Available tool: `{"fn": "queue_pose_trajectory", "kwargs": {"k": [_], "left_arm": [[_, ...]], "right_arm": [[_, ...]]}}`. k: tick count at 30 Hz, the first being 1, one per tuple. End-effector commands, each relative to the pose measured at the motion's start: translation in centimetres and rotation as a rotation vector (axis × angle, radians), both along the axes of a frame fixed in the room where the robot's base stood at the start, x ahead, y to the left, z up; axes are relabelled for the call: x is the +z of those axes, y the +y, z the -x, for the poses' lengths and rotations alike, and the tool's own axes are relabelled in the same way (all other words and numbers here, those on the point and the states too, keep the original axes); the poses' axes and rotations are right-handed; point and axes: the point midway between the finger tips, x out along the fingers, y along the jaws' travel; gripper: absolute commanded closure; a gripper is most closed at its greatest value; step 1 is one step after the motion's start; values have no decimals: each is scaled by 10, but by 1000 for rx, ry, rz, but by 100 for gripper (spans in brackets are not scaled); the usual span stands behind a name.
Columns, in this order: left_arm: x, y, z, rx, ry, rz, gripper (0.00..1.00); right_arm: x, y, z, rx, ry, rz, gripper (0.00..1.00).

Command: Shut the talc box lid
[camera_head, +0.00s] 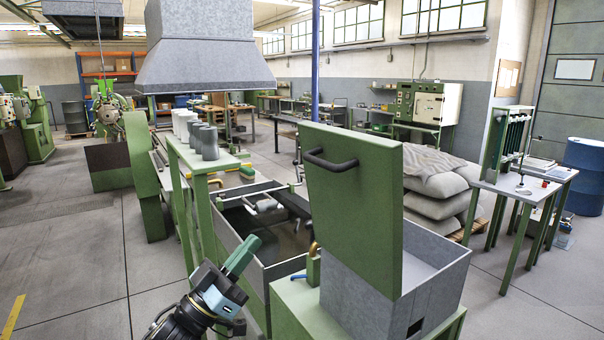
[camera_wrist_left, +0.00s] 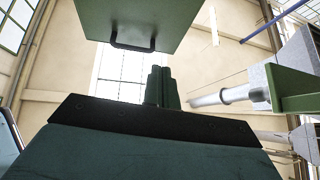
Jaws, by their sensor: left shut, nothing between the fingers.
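The talc box (camera_head: 375,295) is a grey metal box on a green stand, at the right of centre in the head view. Its green lid (camera_head: 352,205) stands open, almost upright, with a black handle (camera_head: 330,160) near its top. The lid (camera_wrist_left: 130,18) and handle (camera_wrist_left: 133,46) also show at the top of the left wrist view. My left gripper (camera_head: 242,256) is at the lower left of the lid, apart from it, with green fingers shut and empty, pointing up. The fingers (camera_wrist_left: 162,88) also show in the left wrist view. My right gripper is in neither view.
Grey sacks (camera_head: 435,190) are stacked behind the box. A small table (camera_head: 515,184) stands at the right.

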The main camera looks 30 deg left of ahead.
Motion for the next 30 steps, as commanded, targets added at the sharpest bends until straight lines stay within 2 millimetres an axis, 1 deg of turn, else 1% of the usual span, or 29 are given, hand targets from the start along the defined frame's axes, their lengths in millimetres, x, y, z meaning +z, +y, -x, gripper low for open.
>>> {"fn": "queue_pose_trajectory", "kwargs": {"k": [1,3,6,8,13,18,23,27,30], "left_arm": [[26,-7,11,-38,-59,-10,100],[47,-13,23,-76,-111,-17,100],[63,-19,31,-105,-148,-24,100],[69,-22,30,-111,-156,-25,100],[88,-31,15,-112,-158,-25,100],[115,-44,-8,-110,-157,-25,100],[137,-57,-29,-110,-156,-24,100],[134,-68,-48,-110,-152,-19,100],[133,-73,-57,-109,-151,-21,100]], "right_arm": [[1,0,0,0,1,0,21],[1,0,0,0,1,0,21],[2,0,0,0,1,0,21],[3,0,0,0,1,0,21],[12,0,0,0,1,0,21],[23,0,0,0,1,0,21],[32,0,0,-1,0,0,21],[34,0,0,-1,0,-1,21],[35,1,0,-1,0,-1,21]]}}
